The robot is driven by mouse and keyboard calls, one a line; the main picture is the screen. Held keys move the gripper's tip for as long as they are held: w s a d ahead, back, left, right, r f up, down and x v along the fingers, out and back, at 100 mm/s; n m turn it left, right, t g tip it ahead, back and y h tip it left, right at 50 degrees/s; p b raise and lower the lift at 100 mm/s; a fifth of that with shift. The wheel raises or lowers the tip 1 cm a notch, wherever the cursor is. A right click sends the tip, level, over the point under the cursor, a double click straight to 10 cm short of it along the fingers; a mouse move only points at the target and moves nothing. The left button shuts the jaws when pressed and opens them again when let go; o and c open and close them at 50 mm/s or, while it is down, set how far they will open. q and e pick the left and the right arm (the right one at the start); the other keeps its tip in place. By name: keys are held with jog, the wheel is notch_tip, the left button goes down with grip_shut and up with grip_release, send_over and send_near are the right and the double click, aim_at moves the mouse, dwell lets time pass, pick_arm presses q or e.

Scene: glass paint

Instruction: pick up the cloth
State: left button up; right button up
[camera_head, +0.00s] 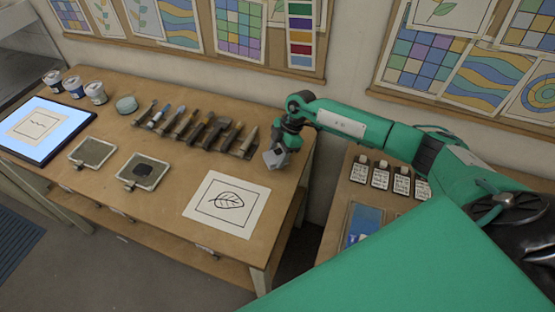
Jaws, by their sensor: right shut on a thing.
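My right arm reaches in from the right, with its gripper (281,147) over the right end of the wooden table (170,208). The right gripper is shut on a small light-grey folded piece, which appears to be the cloth (275,159). The cloth is at the gripper's tip; I cannot tell whether it touches the tabletop. Part of the cloth is hidden by the gripper. My left gripper is not in view.
A leaf drawing (250,218) lies in front of the gripper. Several tools (200,131) lie to its left. Two shallow trays (145,170), a lit panel (71,128) and paint jars (96,92) are farther left. A second table (336,222) stands to the right.

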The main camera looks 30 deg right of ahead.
aim_at(278, 155)
notch_tip(278, 155, up, 17)
jog(key=b, duration=0.4)
jog(key=shift+b, duration=0.3)
jog(key=shift+r, duration=0.1)
jog(key=o, duration=0.4)
jog(key=shift+c, duration=1.1)
jog(key=shift+s, duration=0.1)
